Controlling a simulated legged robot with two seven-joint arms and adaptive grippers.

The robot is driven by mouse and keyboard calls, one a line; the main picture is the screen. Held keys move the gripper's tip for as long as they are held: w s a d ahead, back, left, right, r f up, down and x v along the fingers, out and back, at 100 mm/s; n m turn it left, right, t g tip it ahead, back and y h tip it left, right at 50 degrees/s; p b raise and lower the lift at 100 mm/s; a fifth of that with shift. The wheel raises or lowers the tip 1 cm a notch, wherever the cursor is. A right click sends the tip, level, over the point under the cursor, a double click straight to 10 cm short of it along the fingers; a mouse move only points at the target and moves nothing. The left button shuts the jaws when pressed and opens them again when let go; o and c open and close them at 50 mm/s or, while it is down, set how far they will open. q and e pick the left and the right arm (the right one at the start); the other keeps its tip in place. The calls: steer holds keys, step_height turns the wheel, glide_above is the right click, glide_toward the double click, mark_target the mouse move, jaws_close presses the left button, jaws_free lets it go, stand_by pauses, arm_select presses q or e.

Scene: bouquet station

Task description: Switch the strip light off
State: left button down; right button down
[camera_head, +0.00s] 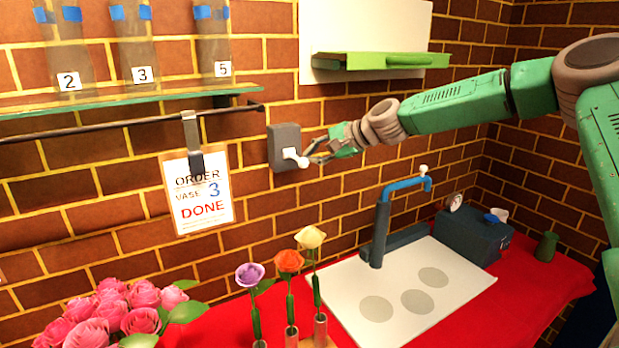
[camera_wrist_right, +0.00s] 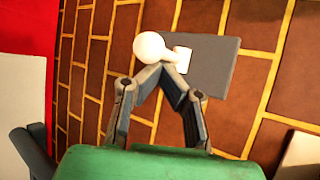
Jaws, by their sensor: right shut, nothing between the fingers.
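A dark grey switch box (camera_head: 284,138) is fixed to the brick wall. Its short white lever ends in a round white knob (camera_head: 302,162), which sticks out from the box's lower part. In the right wrist view the knob (camera_wrist_right: 149,46) and the box (camera_wrist_right: 222,72) lie just beyond the fingertips. My right gripper (camera_head: 314,159) is shut and empty, its tips right beside the knob; I cannot tell whether they touch it. The tips also show in the right wrist view (camera_wrist_right: 158,72). I cannot make out a strip light for certain. My left gripper is out of view.
An order card (camera_head: 198,206) hangs from a rail left of the switch, below a glass shelf (camera_head: 130,99) with numbered vases. A green ledge (camera_head: 385,61) on a white panel is above. Roses, single flowers, a white plate (camera_head: 350,290) and a blue tap (camera_head: 384,215) are below.

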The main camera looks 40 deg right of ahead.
steer(key=shift+r, duration=0.15)
steer(key=shift+r+p, duration=0.7)
steer(key=shift+p, duration=0.05)
steer(key=shift+f, duration=0.1)
